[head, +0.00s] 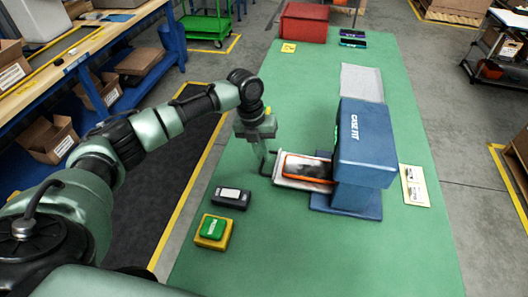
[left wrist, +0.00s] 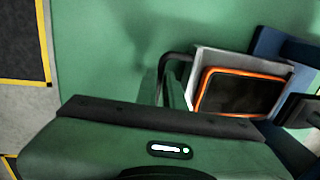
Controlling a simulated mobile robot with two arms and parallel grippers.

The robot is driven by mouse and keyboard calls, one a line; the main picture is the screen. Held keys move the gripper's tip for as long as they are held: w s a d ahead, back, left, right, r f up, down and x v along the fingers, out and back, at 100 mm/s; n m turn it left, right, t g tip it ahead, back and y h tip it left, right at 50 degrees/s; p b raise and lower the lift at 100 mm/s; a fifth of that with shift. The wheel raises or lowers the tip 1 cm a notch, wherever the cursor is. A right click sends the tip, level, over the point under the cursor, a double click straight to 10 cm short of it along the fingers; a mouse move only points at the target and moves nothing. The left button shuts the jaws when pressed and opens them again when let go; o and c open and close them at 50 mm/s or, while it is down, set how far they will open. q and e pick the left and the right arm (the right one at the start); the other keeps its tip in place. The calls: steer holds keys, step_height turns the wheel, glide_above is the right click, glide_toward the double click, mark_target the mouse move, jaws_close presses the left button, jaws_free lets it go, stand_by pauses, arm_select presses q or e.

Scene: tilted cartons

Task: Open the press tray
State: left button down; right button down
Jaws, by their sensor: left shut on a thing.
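The blue press (head: 362,150), marked CASE FIT, stands on the green table. Its grey tray (head: 279,182) sticks out to the left, partly under the press head. An orange-rimmed dark case or phone (head: 306,168) lies in the tray; its right end is hidden by the press. The tray (left wrist: 206,58) and the orange-rimmed piece (left wrist: 240,92) also show in the left wrist view. My left gripper (head: 264,160) is at the tray's left end, shut on the dark tray handle (left wrist: 172,60). The fingertips are partly hidden. My right gripper is not in view.
A green button on a yellow base (head: 212,231) and a small dark device (head: 231,198) stand at the table's front left. A paper card (head: 415,186) lies right of the press. A grey sheet (head: 362,82) and a red bin (head: 303,22) are behind.

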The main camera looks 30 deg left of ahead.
arm_select(q)
steer(key=a, duration=0.2)
steer(key=s+a, duration=0.1)
steer(key=a, duration=0.1)
steer(key=shift+a+r, duration=0.1)
steer(key=shift+a, duration=0.2)
steer(key=c, duration=1.5)
jaws_free()
steer(key=shift+d, duration=0.1)
steer(key=r, duration=0.2)
steer(key=a+r, duration=0.1)
steer(key=r, duration=0.2)
steer(key=r+b, duration=0.1)
steer(key=r, duration=0.1)
steer(key=shift+s+a+r, duration=0.15)
steer(key=shift+a+r, duration=0.05)
steer(key=shift+r, duration=0.1)
